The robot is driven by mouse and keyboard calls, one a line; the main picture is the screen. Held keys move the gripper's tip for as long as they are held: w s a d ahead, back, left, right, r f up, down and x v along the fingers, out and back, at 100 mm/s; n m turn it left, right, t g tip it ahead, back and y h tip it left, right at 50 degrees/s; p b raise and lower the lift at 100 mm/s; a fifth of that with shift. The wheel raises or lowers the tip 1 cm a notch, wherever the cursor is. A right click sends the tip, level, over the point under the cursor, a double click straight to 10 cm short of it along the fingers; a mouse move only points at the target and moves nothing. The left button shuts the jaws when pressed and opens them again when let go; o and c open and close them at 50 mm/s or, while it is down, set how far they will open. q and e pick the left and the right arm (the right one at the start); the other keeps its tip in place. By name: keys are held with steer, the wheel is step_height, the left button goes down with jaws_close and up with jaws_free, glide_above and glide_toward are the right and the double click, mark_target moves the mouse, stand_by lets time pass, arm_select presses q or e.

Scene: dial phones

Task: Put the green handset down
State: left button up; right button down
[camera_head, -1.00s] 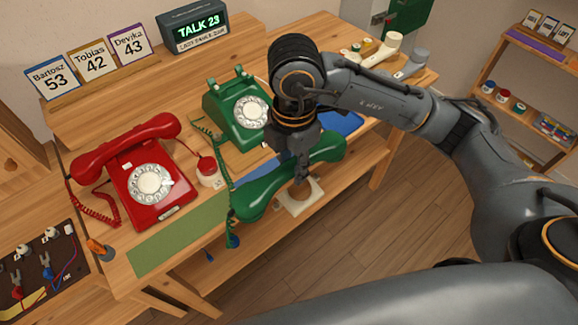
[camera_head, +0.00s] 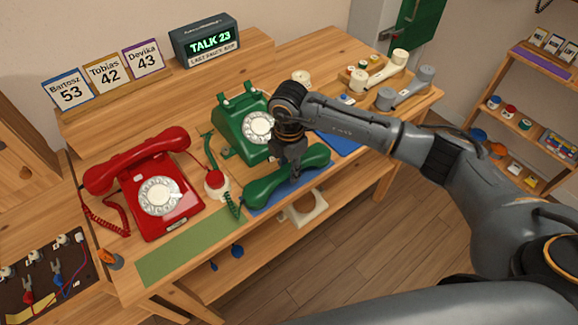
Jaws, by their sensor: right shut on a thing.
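The green handset (camera_head: 263,190) is in my right gripper (camera_head: 294,176), which is shut on its middle from above. The handset lies across the blue mat (camera_head: 348,143) near the table's front edge; I cannot tell whether it touches the mat. The green dial phone (camera_head: 231,129) stands just behind it with an empty cradle on top. A green coiled cord (camera_head: 226,196) runs down beside the phone toward the handset's left end. My left gripper is not in view.
A red phone (camera_head: 158,192) with its handset on stands at the left, behind a bare green mat (camera_head: 185,245). A red-topped button (camera_head: 214,181) sits between the phones. Cream and grey handsets (camera_head: 412,82) lie at the back right.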

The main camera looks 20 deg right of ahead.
mark_target(289, 167)
steer(key=shift+f, duration=0.15)
steer(key=shift+f, duration=0.15)
steer(key=c, duration=1)
jaws_free()
step_height(289, 167, up, 12)
steer(key=shift+r+b, duration=0.15)
steer(key=shift+b, duration=0.8)
